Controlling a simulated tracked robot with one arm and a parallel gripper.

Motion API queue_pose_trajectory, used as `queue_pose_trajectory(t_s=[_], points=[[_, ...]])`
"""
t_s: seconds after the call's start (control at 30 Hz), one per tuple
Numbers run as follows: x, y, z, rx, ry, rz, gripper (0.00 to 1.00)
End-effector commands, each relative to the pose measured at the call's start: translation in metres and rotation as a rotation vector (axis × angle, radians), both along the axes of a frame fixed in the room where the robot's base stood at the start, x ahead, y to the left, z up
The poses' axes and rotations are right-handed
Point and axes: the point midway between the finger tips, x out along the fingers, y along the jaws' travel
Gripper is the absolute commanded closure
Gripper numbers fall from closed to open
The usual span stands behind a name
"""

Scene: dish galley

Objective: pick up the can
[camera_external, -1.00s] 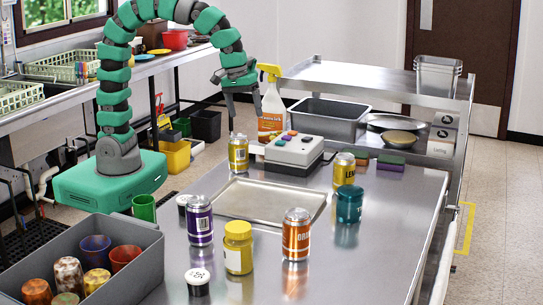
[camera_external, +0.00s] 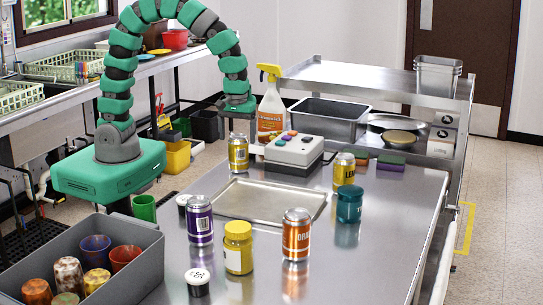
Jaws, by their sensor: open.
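Several cans stand upright on the steel table: a small yellow can (camera_external: 238,155) at the back left, a purple can (camera_external: 200,222) at the left, an orange can (camera_external: 296,237) near the front, and a yellow lemon can (camera_external: 344,172) at the right. Which one the task means cannot be told. My gripper (camera_external: 239,124) points down at the end of the arched green arm, just above or behind the small yellow can in the picture. It is open and holds nothing. Its fingers are small and dark here, and their exact distance from that can is hard to judge.
A spray bottle (camera_external: 271,105) and a grey button box (camera_external: 293,152) stand right of my gripper. A shallow metal tray (camera_external: 240,213) lies mid-table. A yellow jar (camera_external: 238,250), a teal jar (camera_external: 349,206) and a grey bin of cups (camera_external: 150,262) are nearby.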

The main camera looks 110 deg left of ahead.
Motion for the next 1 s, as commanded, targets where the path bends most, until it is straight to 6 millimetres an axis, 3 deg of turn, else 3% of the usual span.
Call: queue_pose_trajectory(t_s=[0.17,0.5,0.73,0.77,0.97,1.0], points=[[0.0,0.0,-0.01,0.0,0.003,-0.001,0.15],[0.003,0.0,-0.052,-0.001,0.002,-0.001,0.15],[0.003,0.001,-0.055,-0.001,-0.001,-0.001,0.15],[0.003,0.001,-0.055,-0.001,-0.001,-0.001,0.18],[0.003,0.001,-0.055,0.0,-0.001,-0.001,0.74],[0.003,0.001,-0.055,0.0,-0.001,-0.001,0.75]])
